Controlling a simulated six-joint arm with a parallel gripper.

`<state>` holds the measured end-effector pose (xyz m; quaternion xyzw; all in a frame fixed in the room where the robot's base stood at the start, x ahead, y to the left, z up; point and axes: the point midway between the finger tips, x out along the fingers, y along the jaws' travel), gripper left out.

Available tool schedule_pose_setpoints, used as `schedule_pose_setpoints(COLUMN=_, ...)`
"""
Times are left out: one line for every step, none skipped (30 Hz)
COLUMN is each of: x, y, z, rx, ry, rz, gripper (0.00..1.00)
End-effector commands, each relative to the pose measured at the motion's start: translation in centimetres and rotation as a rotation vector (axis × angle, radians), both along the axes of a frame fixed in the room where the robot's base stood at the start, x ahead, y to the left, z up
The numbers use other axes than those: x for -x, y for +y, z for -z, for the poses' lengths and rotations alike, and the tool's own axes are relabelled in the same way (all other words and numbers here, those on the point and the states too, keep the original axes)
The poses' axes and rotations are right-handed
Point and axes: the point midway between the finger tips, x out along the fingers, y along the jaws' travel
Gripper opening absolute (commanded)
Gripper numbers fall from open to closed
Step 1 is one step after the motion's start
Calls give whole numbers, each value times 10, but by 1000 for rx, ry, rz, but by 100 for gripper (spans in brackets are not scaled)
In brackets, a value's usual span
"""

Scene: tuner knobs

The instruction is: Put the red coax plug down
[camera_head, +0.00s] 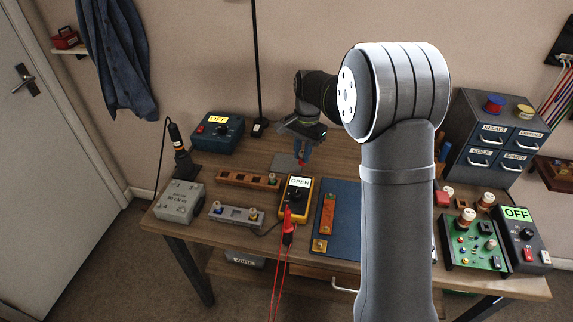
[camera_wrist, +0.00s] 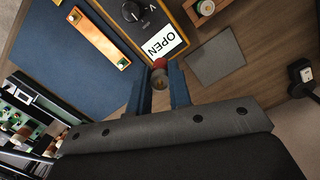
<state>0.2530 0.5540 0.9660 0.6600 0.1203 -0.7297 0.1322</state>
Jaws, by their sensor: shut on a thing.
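My gripper (camera_head: 303,150) points down over the back middle of the bench, its blue fingers shut. In the wrist view its fingers (camera_wrist: 162,84) close around the red coax plug (camera_wrist: 160,64), which has a brassy round part between them. In the head view a small red bit of the plug (camera_head: 302,163) shows below the fingertips. I cannot tell whether the plug touches the bench. A flat grey pad (camera_wrist: 215,57) lies beside the gripper; it also shows in the head view (camera_head: 284,162).
A yellow meter marked OPEN (camera_head: 296,198) with red leads stands in front of my gripper. A blue mat (camera_head: 346,213) with copper strips lies right of it. A wooden block (camera_head: 247,179) with sockets and a blue OFF box (camera_head: 217,132) are left. A drawer cabinet (camera_head: 497,136) stands right.

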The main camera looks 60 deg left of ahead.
Motion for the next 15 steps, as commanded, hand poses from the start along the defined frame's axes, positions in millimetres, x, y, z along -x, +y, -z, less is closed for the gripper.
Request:
schedule_pose_setpoints(x=-16, y=3, z=1, rx=-2, ry=2, rz=98, gripper=0)
schedule_pose_setpoints(x=-24, y=4, z=1, rx=-1, ry=4, rz=155, gripper=0)
schedule_pose_setpoints(x=-34, y=6, z=1, rx=-1, ry=5, rz=224, gripper=0)
schedule_pose_setpoints(x=-41, y=7, z=1, rx=0, ry=7, rz=274, gripper=0)
schedule_pose_setpoints(x=-47, y=8, z=1, rx=0, ry=9, rz=319, gripper=0)
schedule_pose_setpoints(x=-55, y=9, z=1, rx=1, ry=12, rz=372, gripper=0)
schedule_pose_setpoints(x=-60, y=9, z=1, rx=0, ry=13, rz=408, gripper=0)
schedule_pose_setpoints(x=-64, y=10, z=1, rx=1, ry=15, rz=440, gripper=0)
schedule_pose_setpoints(x=-69, y=10, z=1, rx=1, ry=16, rz=476, gripper=0)
schedule_pose_setpoints(x=-72, y=11, z=1, rx=2, ry=17, rz=498, gripper=0)
schedule_pose_setpoints(x=-74, y=11, z=1, rx=2, ry=18, rz=515, gripper=0)
schedule_pose_setpoints(x=-76, y=12, z=2, rx=3, ry=19, rz=535, gripper=0)
schedule_pose_setpoints(x=-77, y=13, z=3, rx=3, ry=20, rz=544, gripper=0)
schedule_pose_setpoints(x=-76, y=15, z=4, rx=4, ry=19, rz=550, gripper=0)
schedule_pose_setpoints(x=-74, y=18, z=7, rx=4, ry=20, rz=556, gripper=0)
